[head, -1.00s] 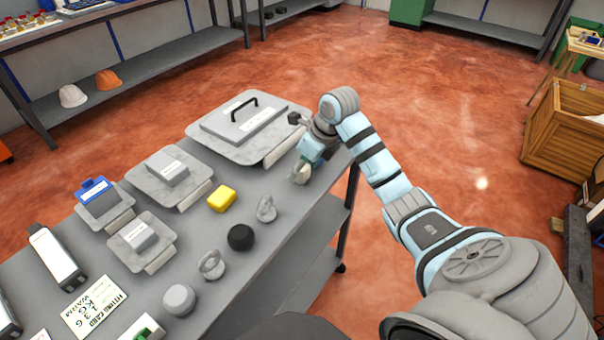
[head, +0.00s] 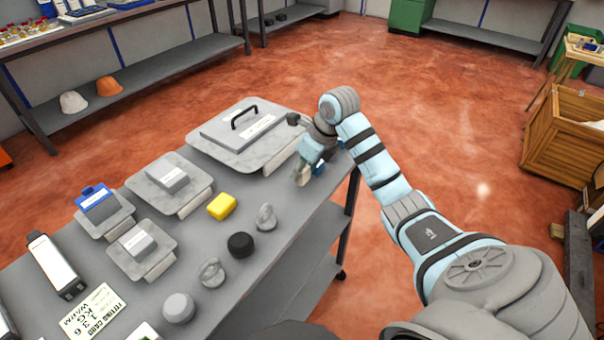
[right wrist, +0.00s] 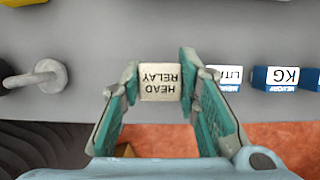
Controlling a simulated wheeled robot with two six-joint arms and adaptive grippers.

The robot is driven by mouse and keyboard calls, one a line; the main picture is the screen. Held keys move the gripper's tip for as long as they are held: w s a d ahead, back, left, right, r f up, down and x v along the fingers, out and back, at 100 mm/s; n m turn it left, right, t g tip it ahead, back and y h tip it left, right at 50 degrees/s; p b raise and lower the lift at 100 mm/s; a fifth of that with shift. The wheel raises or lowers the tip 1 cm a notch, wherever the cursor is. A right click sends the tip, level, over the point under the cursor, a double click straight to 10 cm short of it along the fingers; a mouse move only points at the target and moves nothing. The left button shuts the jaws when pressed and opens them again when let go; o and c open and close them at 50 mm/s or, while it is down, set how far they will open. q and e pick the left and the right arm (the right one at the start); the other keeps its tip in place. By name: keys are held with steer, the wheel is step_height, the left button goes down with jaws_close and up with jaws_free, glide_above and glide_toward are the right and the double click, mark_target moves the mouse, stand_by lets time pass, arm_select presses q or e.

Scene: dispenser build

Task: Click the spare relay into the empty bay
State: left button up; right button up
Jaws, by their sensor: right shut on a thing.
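Whether the relay touches the tabletop I cannot tell. I cannot make out an empty bay in either view. My left gripper is not in view.
A large grey plate with a handled lid (head: 240,126) lies left of the gripper. A yellow block (head: 222,206), a black knob (head: 240,244) and ringed pegs (head: 265,217) lie along the table's near edge.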

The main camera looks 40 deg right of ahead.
step_height(320, 180, up, 18)
steer(key=p, duration=1)
steer(key=shift+p, duration=0.3)
